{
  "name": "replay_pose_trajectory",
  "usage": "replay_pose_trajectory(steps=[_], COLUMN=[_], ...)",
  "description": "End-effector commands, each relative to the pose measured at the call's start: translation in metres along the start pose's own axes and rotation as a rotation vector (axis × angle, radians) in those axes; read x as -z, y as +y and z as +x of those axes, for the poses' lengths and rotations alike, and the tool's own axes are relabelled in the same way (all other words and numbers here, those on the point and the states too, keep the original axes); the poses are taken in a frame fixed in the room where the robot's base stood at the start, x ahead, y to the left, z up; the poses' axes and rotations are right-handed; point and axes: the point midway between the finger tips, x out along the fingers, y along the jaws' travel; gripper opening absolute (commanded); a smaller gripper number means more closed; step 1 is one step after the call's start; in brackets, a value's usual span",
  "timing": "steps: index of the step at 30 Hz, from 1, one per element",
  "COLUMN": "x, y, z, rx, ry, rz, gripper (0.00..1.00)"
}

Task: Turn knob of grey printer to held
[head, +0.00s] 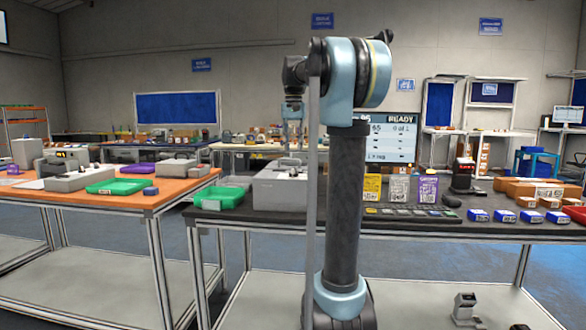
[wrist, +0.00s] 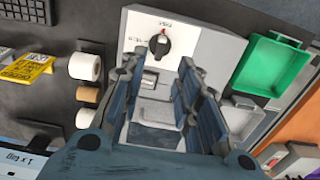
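The grey printer (head: 280,188) stands on the dark table, left of my arm in the head view. My arm hides part of the printer's right side in the head view.
A green tray (head: 219,197) lies left of the printer. Paper rolls (wrist: 84,67) and a yellow packet (wrist: 28,70) lie on its other side. A monitor (head: 390,138) stands behind. An orange table (head: 150,198) with more devices stands left, beyond a gap.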

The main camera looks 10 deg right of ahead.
Motion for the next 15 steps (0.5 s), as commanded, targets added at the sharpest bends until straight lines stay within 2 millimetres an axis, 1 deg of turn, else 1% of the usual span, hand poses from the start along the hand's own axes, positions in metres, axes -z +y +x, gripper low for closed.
replay_pose_trajectory(steps=[1,3,9,15], x=[0.000,0.000,-0.001,0.000], y=[0.000,0.000,0.000,0.000], z=[0.009,0.021,0.054,0.074], rx=[0.000,0.000,0.000,0.000], ry=[0.000,0.000,0.000,0.000], rz=[0.000,0.000,0.000,0.000], gripper=[0.30,0.30,0.30,0.30])
